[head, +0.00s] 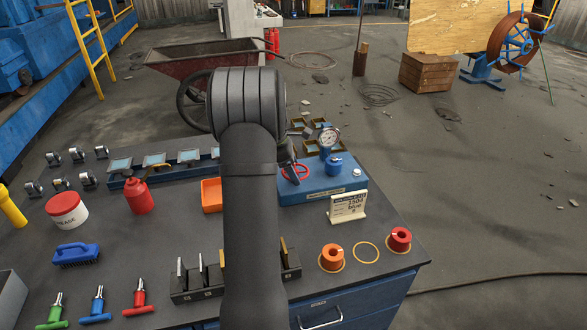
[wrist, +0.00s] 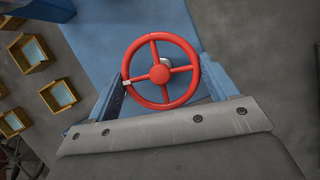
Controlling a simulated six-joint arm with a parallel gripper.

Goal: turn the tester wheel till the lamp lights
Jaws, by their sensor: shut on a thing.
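The red tester wheel (head: 295,172) is on the left part of the blue tester box (head: 325,190). In the wrist view the wheel (wrist: 160,74) has a round hub, several spokes and a pale mark on its left rim. My gripper (wrist: 164,77) is shut on the wheel, one finger at each side of the rim. In the head view my arm partly hides the gripper and wheel. A small whitish dome (head: 356,172), perhaps the lamp, sits at the box's right and shows no clear glow. A round gauge (head: 329,137) stands behind the wheel.
A blue knob (head: 335,162) is right of the wheel. A card (head: 347,206) stands before the box. Orange and red spools (head: 331,257) are at the front right. An orange bin (head: 211,194) is beside my arm.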

